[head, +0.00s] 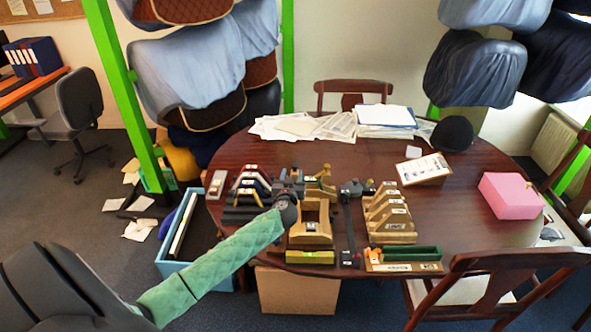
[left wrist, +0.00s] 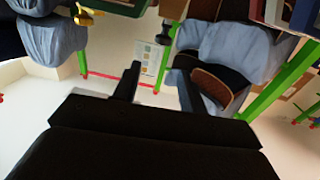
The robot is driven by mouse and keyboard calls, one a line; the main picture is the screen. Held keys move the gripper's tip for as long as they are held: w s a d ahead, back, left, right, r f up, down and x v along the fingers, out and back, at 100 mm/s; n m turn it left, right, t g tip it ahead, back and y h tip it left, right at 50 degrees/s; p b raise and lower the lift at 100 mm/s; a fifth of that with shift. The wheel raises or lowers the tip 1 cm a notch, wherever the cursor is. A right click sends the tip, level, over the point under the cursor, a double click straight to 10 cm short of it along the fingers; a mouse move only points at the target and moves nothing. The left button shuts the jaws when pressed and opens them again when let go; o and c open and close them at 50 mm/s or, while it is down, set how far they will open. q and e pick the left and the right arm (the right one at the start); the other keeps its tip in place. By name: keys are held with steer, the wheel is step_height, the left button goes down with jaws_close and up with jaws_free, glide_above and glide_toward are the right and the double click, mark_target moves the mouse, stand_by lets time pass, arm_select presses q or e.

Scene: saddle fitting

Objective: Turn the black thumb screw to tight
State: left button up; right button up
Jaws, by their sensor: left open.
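My left arm reaches in from the left in a green sleeve, and its gripper (head: 290,184) is over the left half of the round table, among the wooden holders. In the left wrist view the two dark fingers (left wrist: 158,86) stand apart with nothing held between them. A small dark knob-like part (left wrist: 163,34) shows beyond the fingertips, apart from them; I cannot tell whether it is the black thumb screw. In the head view a dark fitting (head: 350,188) sits right of my gripper, too small to identify as the screw. My right gripper is not in view.
The dark wooden table (head: 460,215) holds a stepped wooden rack (head: 390,217), a wooden box frame (head: 310,225), a green-topped tray (head: 405,256), papers (head: 330,125) and a pink box (head: 510,195). Chairs stand around it. Green posts carry saddles behind. The table's right part has bare room.

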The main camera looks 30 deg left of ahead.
mark_target(294, 168)
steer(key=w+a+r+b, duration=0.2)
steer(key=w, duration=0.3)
arm_select(q)
steer(key=shift+w+a+f+p, duration=0.2)
steer(key=shift+w+f+p, duration=0.1)
steer(key=shift+w+f, duration=0.2)
steer(key=shift+w+a+f+p, duration=0.2)
steer(key=shift+w+f+p, duration=0.15)
steer(key=shift+f, duration=0.2)
steer(key=p+x, duration=0.2)
steer(key=x, duration=0.3)
steer(key=shift+w+a, duration=0.2)
steer(key=shift+w, duration=0.15)
steer(key=shift+w+a+f+p, duration=0.2)
steer(key=shift+w+p, duration=0.15)
steer(key=shift+w, duration=0.05)
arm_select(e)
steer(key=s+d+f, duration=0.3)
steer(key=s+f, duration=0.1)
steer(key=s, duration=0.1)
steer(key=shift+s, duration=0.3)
arm_select(q)
jaws_close()
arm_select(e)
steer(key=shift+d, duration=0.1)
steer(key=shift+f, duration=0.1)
